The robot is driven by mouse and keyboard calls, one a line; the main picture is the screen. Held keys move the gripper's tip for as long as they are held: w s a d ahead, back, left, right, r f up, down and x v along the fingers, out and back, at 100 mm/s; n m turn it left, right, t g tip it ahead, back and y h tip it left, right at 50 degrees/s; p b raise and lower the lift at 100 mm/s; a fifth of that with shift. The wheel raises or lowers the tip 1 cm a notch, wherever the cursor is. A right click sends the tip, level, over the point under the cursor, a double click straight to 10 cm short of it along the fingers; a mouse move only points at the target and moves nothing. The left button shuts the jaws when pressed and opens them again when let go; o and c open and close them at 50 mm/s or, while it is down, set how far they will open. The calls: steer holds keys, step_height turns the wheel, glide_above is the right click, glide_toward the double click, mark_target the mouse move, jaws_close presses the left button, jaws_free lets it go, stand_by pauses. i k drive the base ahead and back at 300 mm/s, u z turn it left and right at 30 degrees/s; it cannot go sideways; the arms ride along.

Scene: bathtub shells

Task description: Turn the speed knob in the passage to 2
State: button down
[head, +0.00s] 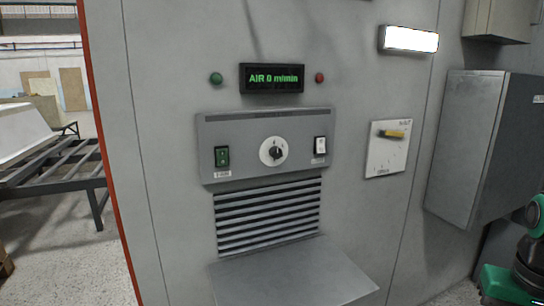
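The speed knob (275,153) is a dark knob on a round white dial in the middle of a grey control panel (240,131) on the wall. The dial's numbers are too small to read, so I cannot tell its setting. A display (272,78) above the panel reads "AIR 0 m/min" in green. A green rocker switch (222,157) is left of the knob and a white rocker switch (320,146) is right of it. My gripper is not clearly in view; a green and black part of my arm (527,262) shows at the lower right, apart from the panel.
A louvred vent (268,216) and a protruding grey shelf (293,273) are below the panel. A white plate with a yellow handle (392,134) is to the right. A grey cabinet (465,140) stands out farther right. A metal rack (50,175) is at left.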

mark_target(274, 152)
steer(key=z, duration=0.8)
steer(key=k, duration=1.2)
steer(key=u, duration=0.85)
steer(key=i, duration=1)
